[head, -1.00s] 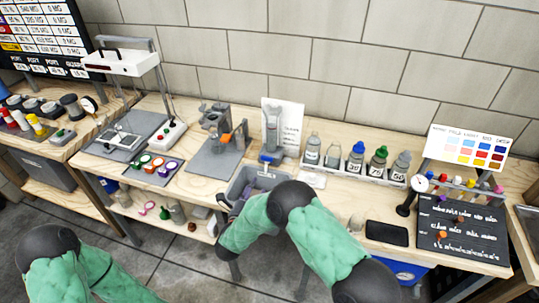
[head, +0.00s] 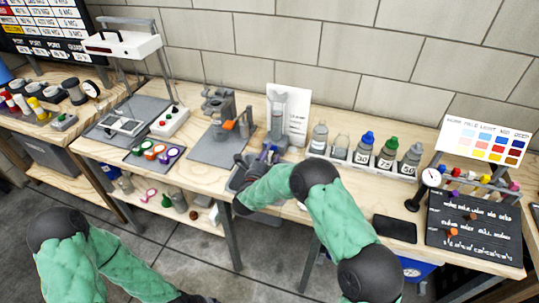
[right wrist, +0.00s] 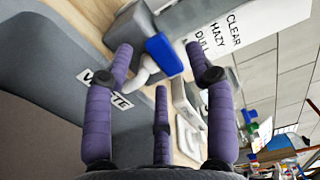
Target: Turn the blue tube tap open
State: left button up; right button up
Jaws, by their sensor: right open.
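The blue tap handle (right wrist: 165,54) shows in the right wrist view on a white spout (right wrist: 144,72) at the foot of a grey stand (right wrist: 196,14). My right gripper (right wrist: 160,58) is open, its purple fingers on either side of the handle in that view; I cannot tell whether they touch it. In the head view the right gripper (head: 266,155) is at the front of the upright tube stand (head: 277,112) and largely hides the tap. My left arm comes in at the lower left, and its fingers are not visible.
A grey waste bin (right wrist: 50,75) lies beside the gripper in the wrist view. A bottle rack (head: 345,161) stands right of the tube, and a grey clamp stand (head: 216,150) stands left. A dark phone-like slab (head: 394,229) lies on the bench at right.

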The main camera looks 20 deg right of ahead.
jog(key=shift+w+d, duration=0.35)
jog(key=shift+w, duration=0.15)
grip_shut()
jog(key=n+t+y+b, duration=0.1)
jog(key=y, duration=0.1)
jog(key=n+t+y+b, duration=0.1)
jog(key=n+y, duration=0.1)
jog(key=shift+s+d+f+y+b, duration=0.2)
jog(key=shift+d+y+b, duration=0.1)
jog(key=shift+d+y, duration=0.1)
jog(key=shift+d+r+n+t+y+b, duration=0.1)
jog(key=shift+n+t+y+b, duration=0.25)
jog(key=shift+n+y, duration=0.45)
jog(key=shift+r+n+t+y+b, duration=0.15)
jog(key=shift+n+y+b, duration=0.4)
jog(key=shift+y, duration=0.45)
jog(key=shift+f, duration=0.1)
